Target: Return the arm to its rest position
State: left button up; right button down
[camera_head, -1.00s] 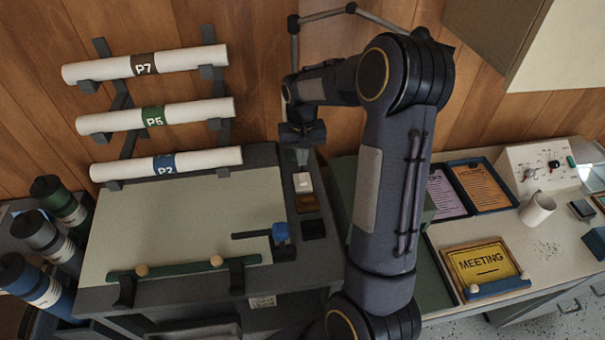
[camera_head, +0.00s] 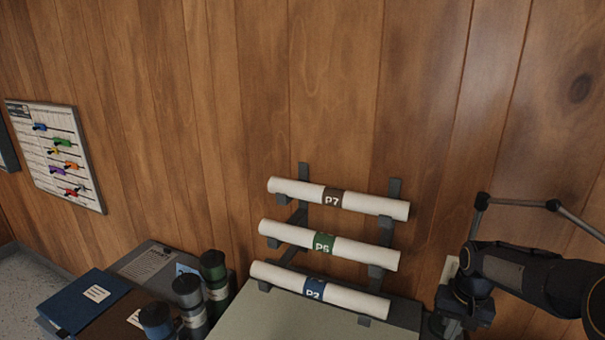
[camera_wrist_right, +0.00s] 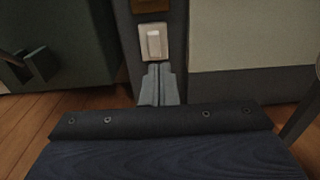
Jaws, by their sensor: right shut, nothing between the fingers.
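My right arm shows at the lower right of the head view. Its right gripper (camera_head: 440,325) is low there, beside the table and close to the wood wall, with its fingers hard to make out. In the right wrist view, the right gripper (camera_wrist_right: 159,72) has its two grey fingers together with nothing between them. The fingertips are just in front of a white rocker switch (camera_wrist_right: 154,43) on a dark strip; whether they touch it I cannot tell. My left gripper is out of view.
A wall rack holds white rolls P7 (camera_head: 338,199), P6 (camera_head: 329,246) and P2 (camera_head: 320,292) left of my arm. Dark tubes (camera_head: 187,292) and a blue binder (camera_head: 86,302) are at lower left. A board (camera_head: 58,153) hangs on the wall.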

jog(key=s+a+r+n+t+y, duration=0.2)
jog(key=s+a+r+t, duration=0.1)
jog(key=s+a+r, duration=0.6)
jog(key=s+a+n+t+y, duration=0.1)
jog(key=s+a+n+t, duration=0.1)
jog(key=s+a, duration=0.6)
jog(key=s+f, duration=0.1)
jog(key=s, duration=0.3)
jog(key=shift+s, duration=0.2)
